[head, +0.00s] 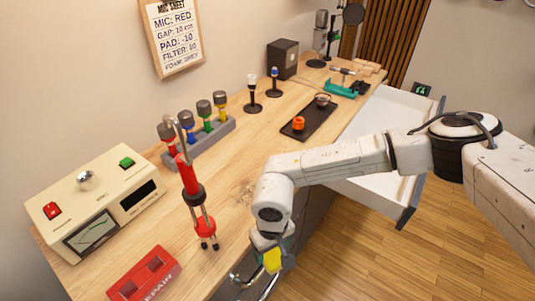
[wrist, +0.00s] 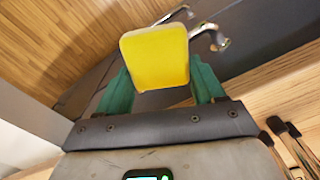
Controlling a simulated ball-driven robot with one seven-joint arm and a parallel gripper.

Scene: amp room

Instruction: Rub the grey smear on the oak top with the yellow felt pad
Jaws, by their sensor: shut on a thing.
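The yellow felt pad (head: 272,260) is in my gripper (head: 274,250), low and in front of the bench's front edge. In the wrist view the pad (wrist: 155,57) sits tilted between the two green fingers of my gripper (wrist: 158,85), which are shut on it. The oak top (head: 300,94) is the wooden bench surface. A grey smear (head: 243,190) of dark specks shows on it, behind and to the left of my gripper. The pad is apart from the smear. My arm may hide part of the smear's right side.
A cream meter box (head: 98,203) and red repair box (head: 145,275) are further left. A rack of coloured tools (head: 200,142) stands behind. A dark tray (head: 309,121) lies further right. An open white drawer (head: 385,185) juts out.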

